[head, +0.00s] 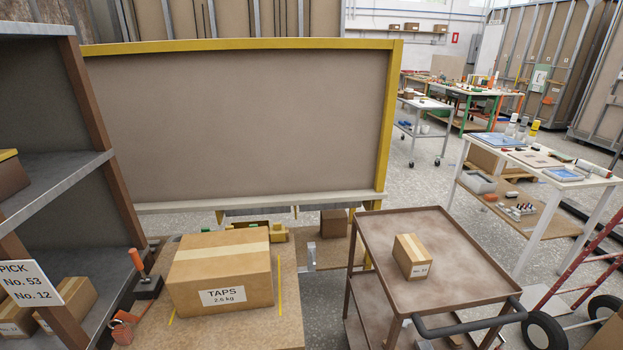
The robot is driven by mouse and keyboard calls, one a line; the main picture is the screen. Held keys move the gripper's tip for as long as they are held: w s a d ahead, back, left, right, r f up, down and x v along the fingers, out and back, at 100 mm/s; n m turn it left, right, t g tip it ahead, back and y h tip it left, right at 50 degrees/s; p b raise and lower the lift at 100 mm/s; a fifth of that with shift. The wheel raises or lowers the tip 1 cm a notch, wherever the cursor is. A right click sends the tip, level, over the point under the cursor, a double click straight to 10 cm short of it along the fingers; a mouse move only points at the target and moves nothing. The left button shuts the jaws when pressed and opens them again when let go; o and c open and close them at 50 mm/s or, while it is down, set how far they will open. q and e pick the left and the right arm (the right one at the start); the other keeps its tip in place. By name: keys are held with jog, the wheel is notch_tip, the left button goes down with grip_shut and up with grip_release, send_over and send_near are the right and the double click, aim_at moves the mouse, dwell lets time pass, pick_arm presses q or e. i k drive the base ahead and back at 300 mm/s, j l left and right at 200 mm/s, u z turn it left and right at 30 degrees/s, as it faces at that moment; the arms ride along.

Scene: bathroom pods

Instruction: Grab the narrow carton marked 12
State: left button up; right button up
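Two small brown cartons sit on the lower left shelf, partly behind the pick sign: one carton (78,298) and, left of it, another carton (14,318) cut by the picture edge. Their labels are too small or covered to read for certain, so I cannot tell which is marked 12. A white pick sign (28,284) on the rack reads No. 53 and No. 12. A small carton (411,256) stands on the brown cart; its label looks like No. 53 but is blurry. Neither of my grippers is in view.
A large TAPS carton (222,270) stands on the wooden bench (289,318), with an orange-handled tool (137,262) left of it. The brown cart (460,268) has free room around its carton. A rack upright (95,130) borders the shelves. A red hand truck (570,290) stands at right.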

aim_at(17, 322)
jog(key=u, duration=0.4)
jog(key=k+j+u, duration=0.1)
jog(key=u, duration=0.35)
jog(key=j+u, duration=0.1)
jog(key=u, duration=0.7)
jog(key=i+j, duration=0.4)
jog(key=j, duration=0.2)
jog(key=u, duration=0.05)
